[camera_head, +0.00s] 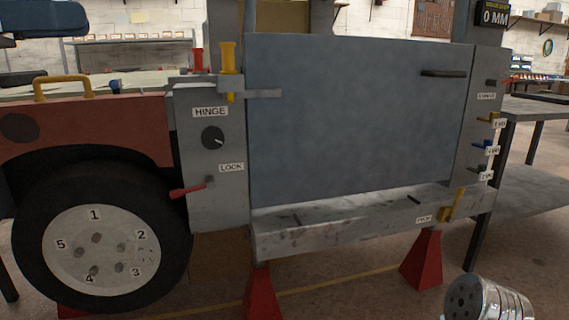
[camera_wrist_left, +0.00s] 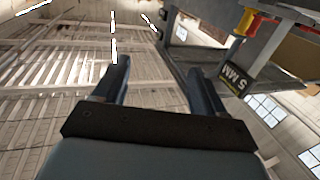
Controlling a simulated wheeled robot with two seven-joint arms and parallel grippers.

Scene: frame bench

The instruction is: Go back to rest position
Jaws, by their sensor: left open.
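My left gripper (camera_wrist_left: 158,70) shows in the left wrist view with its two dark fingers spread apart. Nothing is between them, and they point toward the ceiling and wall beams. In the head view a dark blue body (camera_head: 40,20) at the top left edge appears to be part of my left arm; its fingertips cannot be made out clearly there. It is left of the grey door panel (camera_head: 350,115) and above the red fender (camera_head: 90,125), apart from both. My right gripper is not seen.
The frame bench holds a hinge post (camera_head: 210,165) with a dial and red lever, and yellow and red handles on top. A numbered wheel (camera_head: 100,250) stands at left. The display (camera_head: 493,17) reads 0 MM. Red stands (camera_head: 262,297) support the sill. A table (camera_head: 540,105) is at right.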

